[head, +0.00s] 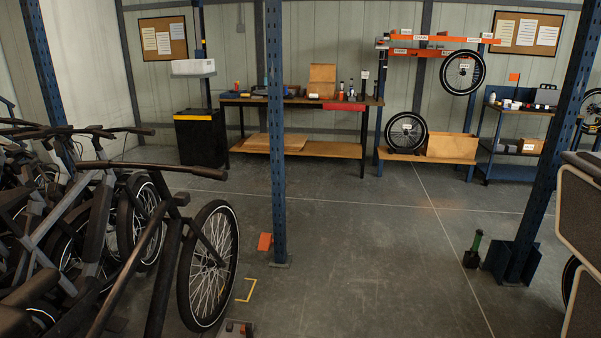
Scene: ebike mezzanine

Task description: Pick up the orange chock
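A small orange block, which looks like the orange chock (265,242), is on the floor at the left of the foot of the middle blue post. It lies just right of the front wheel of the nearest bike, with a gap between them. Its exact shape is too small to tell. Neither of my grippers is in view.
Several parked bikes (209,266) crowd the left. The blue post (277,150) rises right beside the chock. A yellow corner mark (247,290) and a grey object with red (237,328) are nearer. A green-handled item (473,250) stands right; the middle floor is clear.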

